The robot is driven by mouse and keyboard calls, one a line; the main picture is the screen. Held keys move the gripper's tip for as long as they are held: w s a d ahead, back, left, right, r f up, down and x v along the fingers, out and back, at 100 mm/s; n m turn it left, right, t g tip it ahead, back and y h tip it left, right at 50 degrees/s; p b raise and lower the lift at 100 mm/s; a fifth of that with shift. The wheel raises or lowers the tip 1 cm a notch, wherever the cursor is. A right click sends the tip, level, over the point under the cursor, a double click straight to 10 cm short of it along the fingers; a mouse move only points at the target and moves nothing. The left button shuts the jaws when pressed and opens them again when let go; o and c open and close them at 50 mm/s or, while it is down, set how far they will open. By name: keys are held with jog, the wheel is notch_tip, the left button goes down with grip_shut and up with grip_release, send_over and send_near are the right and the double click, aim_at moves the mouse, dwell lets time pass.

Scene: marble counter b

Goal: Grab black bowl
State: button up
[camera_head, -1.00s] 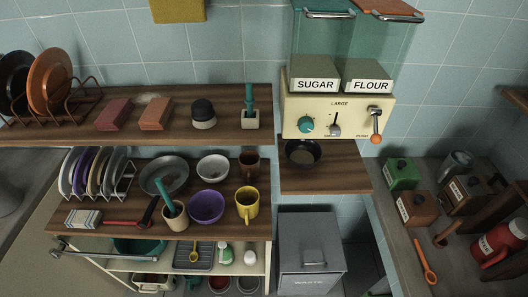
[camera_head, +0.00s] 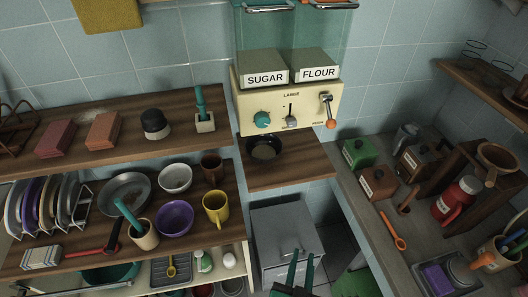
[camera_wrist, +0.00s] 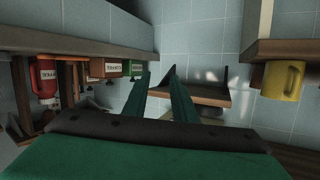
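The black bowl (camera_head: 264,147) sits upright on the small wooden shelf (camera_head: 288,170) below the sugar and flour dispenser. It looks empty, with a lighter brownish inside. My gripper (camera_head: 302,257) is at the bottom of the head view, in front of and lower than the bowl, apart from it. Its two green fingers are spread with nothing between them. They also show in the wrist view (camera_wrist: 160,78), pointing toward a wooden shelf (camera_wrist: 195,95) on the tiled wall.
The dispenser (camera_head: 285,105) hangs close above the bowl. A grey bin (camera_head: 285,232) stands below the shelf. A yellow mug (camera_head: 216,206), purple bowl (camera_head: 174,218) and white bowl (camera_head: 175,178) sit on the left shelf. Green and brown canisters line the right counter.

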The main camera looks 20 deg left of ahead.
jog(key=w+a+r+y, duration=0.1)
jog(key=w+a+r, duration=0.4)
jog(key=w+r, duration=0.45)
jog(key=g+y, duration=0.2)
send_near(281, 148)
jog(key=shift+w+a+f+m, duration=0.15)
jog(key=shift+w+a+f, duration=0.1)
jog(key=shift+w, duration=0.25)
jog(key=shift+w+a+f+m, duration=0.15)
jog(key=shift+w+a+f, duration=0.1)
jog(key=shift+w, duration=0.25)
jog(key=shift+d+x, duration=0.15)
jog(key=shift+x, duration=1.4)
jog(key=shift+d+x, duration=0.1)
jog(key=shift+x, duration=1.45)
jog(key=shift+w+d, duration=0.1)
jog(key=shift+d, duration=0.05)
jog(key=shift+a, duration=0.3)
grip_shut()
jog(key=shift+d, duration=0.15)
